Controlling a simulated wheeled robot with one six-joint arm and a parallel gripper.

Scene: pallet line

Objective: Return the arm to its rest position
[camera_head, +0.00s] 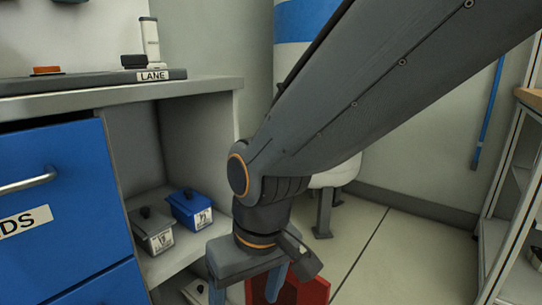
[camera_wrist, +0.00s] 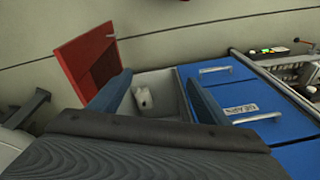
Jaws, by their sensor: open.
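My arm (camera_head: 370,100) reaches across the head view from the upper right, bending down at an orange-ringed joint. My gripper (camera_head: 246,292) hangs at the bottom of that view, in front of the cabinet's open shelves, its fingertips cut off by the frame edge. In the wrist view my gripper (camera_wrist: 156,92) shows two blue-grey fingers spread apart. It is open, and I see nothing held. Beyond the gap between the fingers, a small white item (camera_wrist: 143,97) lies in a pale open compartment (camera_wrist: 155,80).
A red panel (camera_head: 312,292) stands close behind my gripper; it also shows in the wrist view (camera_wrist: 85,55). Blue drawers (camera_head: 65,190) and a counter (camera_head: 215,85) are at left. A blue box (camera_head: 190,208) and a grey box (camera_head: 152,232) sit on a shelf. Floor is clear at right, before a rack (camera_head: 505,190).

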